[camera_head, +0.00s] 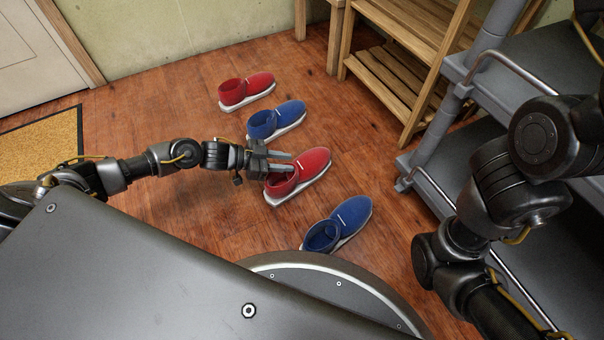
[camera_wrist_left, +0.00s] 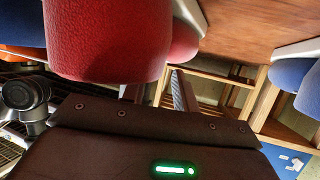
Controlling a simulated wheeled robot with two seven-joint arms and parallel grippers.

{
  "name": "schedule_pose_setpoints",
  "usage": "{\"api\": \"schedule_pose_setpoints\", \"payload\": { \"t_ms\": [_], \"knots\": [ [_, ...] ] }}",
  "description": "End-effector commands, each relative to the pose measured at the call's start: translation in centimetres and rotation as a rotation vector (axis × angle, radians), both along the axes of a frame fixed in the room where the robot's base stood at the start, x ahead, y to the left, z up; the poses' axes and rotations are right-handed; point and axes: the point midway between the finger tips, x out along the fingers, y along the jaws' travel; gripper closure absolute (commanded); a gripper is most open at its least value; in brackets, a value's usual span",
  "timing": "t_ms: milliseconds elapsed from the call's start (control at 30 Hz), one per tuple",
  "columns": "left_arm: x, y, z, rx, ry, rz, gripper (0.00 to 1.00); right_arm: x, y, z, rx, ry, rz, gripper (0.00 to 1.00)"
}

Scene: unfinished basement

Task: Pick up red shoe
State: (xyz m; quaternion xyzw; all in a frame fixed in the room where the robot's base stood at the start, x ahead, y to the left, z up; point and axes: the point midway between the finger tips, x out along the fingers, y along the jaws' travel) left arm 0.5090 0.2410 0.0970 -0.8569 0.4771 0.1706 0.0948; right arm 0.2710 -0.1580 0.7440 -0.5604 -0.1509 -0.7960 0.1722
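A red shoe (camera_head: 313,164) with a white sole stands on the wooden floor near the middle of the head view. My left gripper (camera_head: 284,161) is at its heel end, with two fingers apart over the shoe's opening. I cannot tell whether they touch it. In the left wrist view the red shoe (camera_wrist_left: 108,38) fills the top left, close to the gripper (camera_wrist_left: 157,92), and hides part of one finger. A second red shoe (camera_head: 246,90) stands farther back toward the wall. My right gripper is out of view; only my right arm shows.
One blue shoe (camera_head: 276,119) stands between the red shoes, and another blue shoe (camera_head: 338,223) is nearer my base. A wooden slatted rack (camera_head: 388,77) and a grey metal shelf (camera_head: 440,182) stand at the right. A yellow doormat (camera_head: 45,146) lies at the left.

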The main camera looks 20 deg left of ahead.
Motion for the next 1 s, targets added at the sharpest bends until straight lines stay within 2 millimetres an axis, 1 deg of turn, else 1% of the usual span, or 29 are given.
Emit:
{"api": "schedule_pose_setpoints", "payload": {
  "t_ms": [33, 67, 267, 1000],
  "knots": [
    [0.0, 0.0, 0.03, 0.0, 0.0, 0.0, 0.71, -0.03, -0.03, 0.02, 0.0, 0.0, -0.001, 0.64],
    [0.01, -0.01, 0.03, 0.0, 0.0, 0.0, 0.73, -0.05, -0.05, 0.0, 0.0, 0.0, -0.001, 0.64],
    [0.01, 0.01, 0.01, 0.0, 0.0, 0.0, 1.0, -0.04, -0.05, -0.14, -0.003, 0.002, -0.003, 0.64],
    [-0.05, 0.03, -0.05, 0.001, 0.001, 0.0, 1.0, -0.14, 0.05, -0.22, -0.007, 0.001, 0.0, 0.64]
  ]
}}
